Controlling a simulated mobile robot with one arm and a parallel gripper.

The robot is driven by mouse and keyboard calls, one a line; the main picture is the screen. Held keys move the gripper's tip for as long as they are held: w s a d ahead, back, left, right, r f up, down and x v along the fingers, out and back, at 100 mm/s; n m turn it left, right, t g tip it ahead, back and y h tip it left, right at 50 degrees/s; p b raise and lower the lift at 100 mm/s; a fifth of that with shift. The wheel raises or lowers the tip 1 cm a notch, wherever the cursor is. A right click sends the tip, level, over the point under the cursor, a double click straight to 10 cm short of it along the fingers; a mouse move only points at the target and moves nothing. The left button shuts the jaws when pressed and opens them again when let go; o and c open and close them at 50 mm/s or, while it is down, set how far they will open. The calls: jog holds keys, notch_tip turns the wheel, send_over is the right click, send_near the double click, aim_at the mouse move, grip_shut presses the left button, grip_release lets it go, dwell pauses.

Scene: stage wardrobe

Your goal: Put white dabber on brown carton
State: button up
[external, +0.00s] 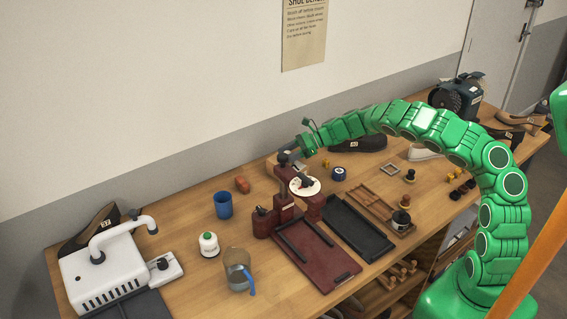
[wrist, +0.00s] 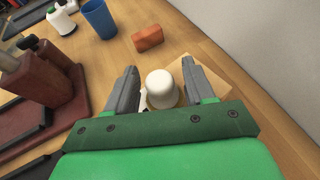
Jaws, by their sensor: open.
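The white dabber (wrist: 162,90) shows its rounded white top between the two grey fingers of my gripper (wrist: 156,82) in the wrist view. The fingers are open, one on each side of it, with a gap visible at least on the right. The brown carton (wrist: 213,80), a pale tan box, lies behind and to the right of the dabber and partly under it in the picture. The dabber's foot is hidden, so I cannot tell surely whether it rests on the carton. In the external view my gripper (external: 297,152) is low behind the dark red press, and the dabber is hidden.
The dark red press (external: 287,205) stands close in front of my gripper. An orange-red block (wrist: 147,38) and a blue cup (wrist: 98,18) stand beyond the dabber. The wall is close on the right in the wrist view.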

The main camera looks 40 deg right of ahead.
jog(key=v, duration=1.2)
